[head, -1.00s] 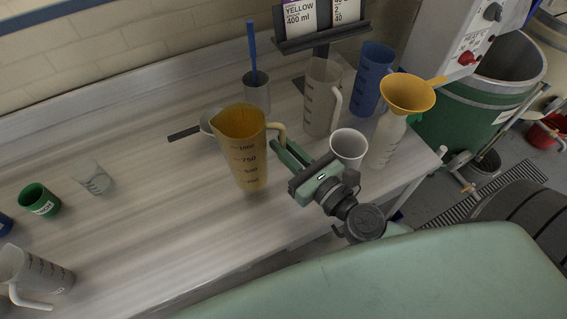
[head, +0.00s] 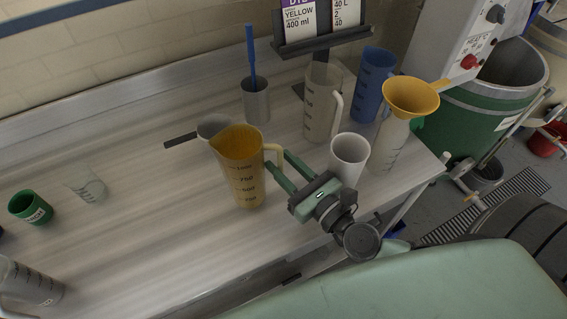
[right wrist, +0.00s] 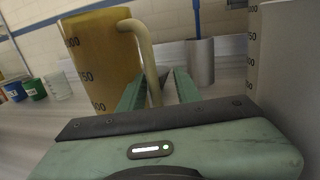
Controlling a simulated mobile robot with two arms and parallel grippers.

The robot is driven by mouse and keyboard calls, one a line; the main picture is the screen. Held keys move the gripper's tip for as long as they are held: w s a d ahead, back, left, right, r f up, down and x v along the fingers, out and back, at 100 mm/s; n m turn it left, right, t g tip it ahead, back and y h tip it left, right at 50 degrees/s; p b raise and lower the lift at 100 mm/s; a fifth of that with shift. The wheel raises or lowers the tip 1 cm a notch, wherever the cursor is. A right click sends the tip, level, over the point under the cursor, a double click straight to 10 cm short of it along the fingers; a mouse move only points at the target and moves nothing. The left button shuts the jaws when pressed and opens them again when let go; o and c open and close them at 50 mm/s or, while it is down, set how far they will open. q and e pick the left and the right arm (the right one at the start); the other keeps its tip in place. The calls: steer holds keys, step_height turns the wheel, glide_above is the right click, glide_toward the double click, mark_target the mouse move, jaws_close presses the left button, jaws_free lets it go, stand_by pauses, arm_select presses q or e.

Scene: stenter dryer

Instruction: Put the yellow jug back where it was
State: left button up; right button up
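The yellow jug (head: 243,178) stands upright on the table, as far as I can tell, with dark volume marks on its side. Its pale handle (head: 273,149) points toward my right gripper (head: 278,160). In the right wrist view the jug (right wrist: 103,58) is at the left, and its handle (right wrist: 147,55) passes down between the two green fingers (right wrist: 157,82). The fingers are apart, with a visible gap between the handle and the right finger. My left gripper is out of view.
A white cup (head: 349,158) stands close beside my right gripper. A clear jug (head: 320,105), grey cup (head: 257,101), blue jug (head: 371,88) and bottle with yellow funnel (head: 411,97) stand behind. A dark-handled scoop (head: 183,139) lies behind the yellow jug.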

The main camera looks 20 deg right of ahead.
steer(key=b+v, duration=0.5)
steer(key=v, duration=0.7)
steer(key=shift+b, duration=0.4)
steer(key=shift+r, duration=0.1)
